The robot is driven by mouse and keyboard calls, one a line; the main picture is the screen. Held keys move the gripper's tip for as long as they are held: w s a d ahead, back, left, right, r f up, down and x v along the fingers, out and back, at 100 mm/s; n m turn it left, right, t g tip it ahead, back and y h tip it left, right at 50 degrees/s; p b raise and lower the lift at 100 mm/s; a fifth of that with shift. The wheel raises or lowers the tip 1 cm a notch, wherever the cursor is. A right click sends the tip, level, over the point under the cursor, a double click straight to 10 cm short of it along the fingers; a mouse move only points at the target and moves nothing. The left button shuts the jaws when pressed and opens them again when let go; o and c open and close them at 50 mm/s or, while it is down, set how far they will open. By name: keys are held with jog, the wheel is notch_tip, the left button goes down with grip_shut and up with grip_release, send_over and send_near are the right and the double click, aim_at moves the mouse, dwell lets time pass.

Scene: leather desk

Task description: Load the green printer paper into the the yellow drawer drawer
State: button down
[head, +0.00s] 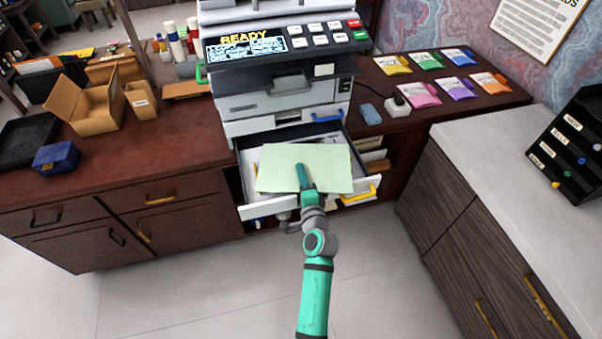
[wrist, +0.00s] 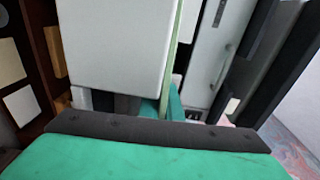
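The green printer paper (head: 325,166) is a flat pale green stack over the open drawer. The drawer's white front (head: 262,210) carries a yellow handle (head: 360,194) at its right. My gripper (head: 301,176) reaches over the paper's near edge from the front, one teal finger on top; the other finger is hidden beneath. It appears shut on the paper. In the wrist view, a thin pale green edge (wrist: 177,45) meets a teal finger (wrist: 174,104), beside a broad white surface (wrist: 115,45). Whether the paper touches the drawer floor is unclear.
The printer (head: 280,95) stands above the drawer, its screen reading READY. A shut drawer with a blue handle (head: 328,116) is just above the open one. Colored packets (head: 425,62) lie right, cardboard boxes (head: 88,105) left. A grey counter (head: 510,150) bounds the right; floor in front is clear.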

jog(key=shift+f, duration=0.1)
jog(key=c, duration=2)
grip_release()
jog(key=shift+w+f, duration=0.1)
jog(key=s+d+f+n+h, duration=0.1)
jog(key=s+f+n, duration=0.1)
jog(key=s, duration=0.9)
jog(key=s+d+f+n+g+h, duration=0.1)
jog(key=s+d+f+n+h, duration=0.15)
jog(key=s, duration=0.75)
jog(key=s+d+f+n+h, duration=0.1)
jog(key=s+f, duration=0.1)
jog(key=s, duration=0.9)
jog(key=s+r+n, duration=0.2)
jog(key=s+n, duration=0.1)
jog(key=s, duration=0.2)
jog(key=s+a+r+n, duration=0.1)
jog(key=s+r+n, duration=0.2)
jog(key=s, duration=0.3)
jog(key=s+a+r+n, duration=0.1)
jog(key=s+r+n, duration=0.2)
jog(key=s, duration=0.3)
